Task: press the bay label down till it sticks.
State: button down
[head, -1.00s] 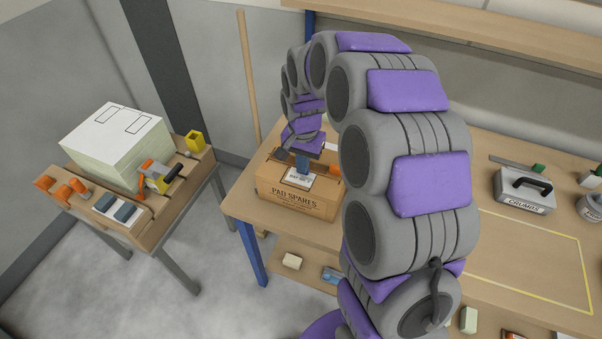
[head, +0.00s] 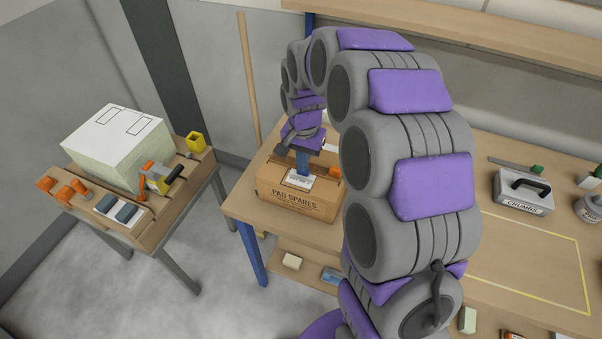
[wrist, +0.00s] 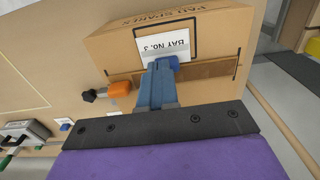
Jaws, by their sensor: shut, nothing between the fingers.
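The bay label (wrist: 163,46) is a white card printed "BAY NO. 3" in the wrist view. It lies within a dark outline on the cardboard box marked "PAD SPARES" (head: 296,203). In the head view the label (head: 299,182) shows partly, below my fingers. My gripper (wrist: 166,64) is shut, with its blue fingertips at the label's edge nearest my wrist, covering a small part of it. The tips look to be on or very close to the label; I cannot tell how firmly they touch. Whether the label lies fully flat is unclear.
An orange-handled tool with a black knob (wrist: 108,90) lies beside my fingers. The bench also holds a grey "CRUMBS" case (head: 523,192) and a yellow-outlined free area (head: 535,231).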

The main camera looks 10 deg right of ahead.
aim_at(303, 179)
jog(key=shift+r, duration=0.5)
jog(key=shift+r+p, duration=1.1)
jog(key=shift+r, duration=0.9)
jog(key=s+r+n+g, duration=0.1)
jog(key=s+r+n, duration=0.1)
jog(key=s, duration=1.5)
jog(key=s+r+n, duration=0.2)
jog(key=s+n, duration=0.3)
jog(key=s, duration=1.2)
jog(key=shift+r+g, duration=0.2)
jog(key=shift+g, duration=0.2)
